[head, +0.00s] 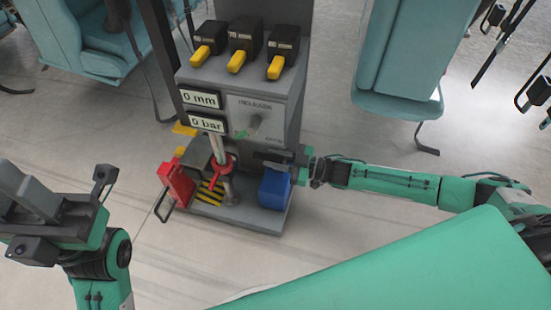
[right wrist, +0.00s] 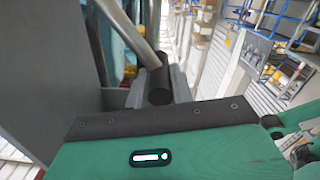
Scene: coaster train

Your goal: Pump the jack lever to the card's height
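The jack (head: 206,172) stands at the foot of a grey console, with a red part and yellow-black stripes at its base. The 0 mm display (head: 200,98) and the 0 bar display (head: 207,123) are on the console's front. My right gripper (head: 268,158) is at the console's lower right front. In the right wrist view, the lever's metal rod (right wrist: 139,35) ends in a black grip (right wrist: 159,82), with grey fingers close on both sides. My left gripper (head: 72,212) is open and empty at the left, away from the console. No height card is readable.
Several black boxes with yellow handles (head: 238,60) top the console (head: 281,95). A red can-like object (head: 176,184) stands left of the jack and a blue box (head: 274,189) right of it. Teal seats (head: 405,60) stand behind. The floor at front left is clear.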

